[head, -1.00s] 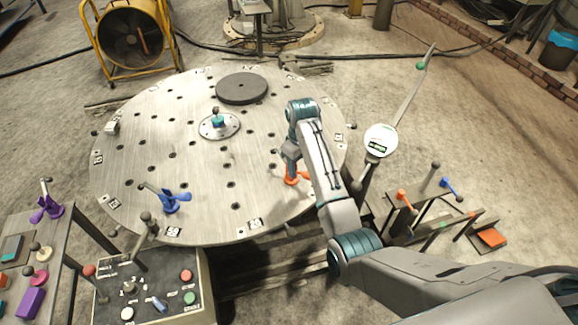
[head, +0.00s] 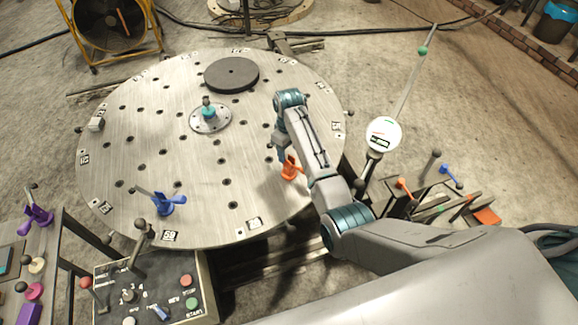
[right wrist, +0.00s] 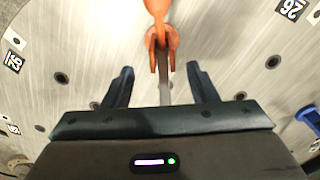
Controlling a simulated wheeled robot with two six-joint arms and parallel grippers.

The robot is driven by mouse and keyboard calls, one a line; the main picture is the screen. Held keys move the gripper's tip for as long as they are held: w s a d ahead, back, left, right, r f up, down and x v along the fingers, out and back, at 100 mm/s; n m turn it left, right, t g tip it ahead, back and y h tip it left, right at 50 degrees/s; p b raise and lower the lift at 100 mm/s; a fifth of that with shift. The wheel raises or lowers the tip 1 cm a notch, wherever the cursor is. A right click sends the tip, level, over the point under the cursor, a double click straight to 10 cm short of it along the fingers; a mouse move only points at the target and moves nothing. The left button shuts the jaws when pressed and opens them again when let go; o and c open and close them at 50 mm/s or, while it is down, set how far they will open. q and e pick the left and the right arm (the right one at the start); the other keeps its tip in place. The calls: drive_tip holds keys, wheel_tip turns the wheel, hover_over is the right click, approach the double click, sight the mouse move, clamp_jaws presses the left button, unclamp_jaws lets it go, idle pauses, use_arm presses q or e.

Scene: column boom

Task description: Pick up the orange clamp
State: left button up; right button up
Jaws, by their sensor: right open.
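The orange clamp (head: 290,169) stands on the round metal table, near its right front rim. My right gripper (head: 279,148) is over the table just beyond the clamp in the head view, with its fingertips hard to make out. In the right wrist view my open right gripper (right wrist: 160,76) has the orange clamp (right wrist: 161,45) just past its fingertips, roughly centred between them. A grey bar runs from the clamp down between the two fingers. The fingers do not visibly touch it. My left gripper is not in view.
A blue clamp (head: 167,204) stands on the round table (head: 150,130), left of the orange one. A hub (head: 208,117) and a dark disc (head: 231,74) are farther back. A control box (head: 165,285) and a rack (head: 425,190) stand beside the table. A round gauge (head: 383,135) is at right.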

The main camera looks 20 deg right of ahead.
sight(289, 158)
drive_tip(key=f, duration=0.2)
drive_tip(key=f+p, duration=0.1)
drive_tip(key=f, duration=0.1)
drive_tip(key=shift+s+f, duration=0.1)
drive_tip(key=shift+s, duration=0.15)
drive_tip(key=shift+f, duration=0.1)
drive_tip(key=shift+c, duration=0.4)
drive_tip(key=c, duration=1)
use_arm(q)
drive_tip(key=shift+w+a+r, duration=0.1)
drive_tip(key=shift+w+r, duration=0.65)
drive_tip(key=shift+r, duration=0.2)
use_arm(e)
drive_tip(key=shift+w, duration=0.1)
wheel_tip(289, 158, up, 2)
drive_tip(key=shift+b, duration=0.4)
drive_tip(key=shift+w+a+r+b, duration=0.3)
drive_tip(key=shift+a+r+b, duration=0.25)
drive_tip(key=shift+r+b, duration=0.15)
use_arm(q)
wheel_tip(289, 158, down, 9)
drive_tip(key=b, duration=0.6)
use_arm(e)
drive_tip(key=w+a+r, duration=0.1)
drive_tip(key=w+a, duration=0.2)
drive_tip(key=a, duration=0.3)
drive_tip(key=w+a, duration=0.3)
drive_tip(key=a, duration=0.4)
drive_tip(key=shift+w+a+r, duration=0.15)
drive_tip(key=shift+w+r, duration=0.2)
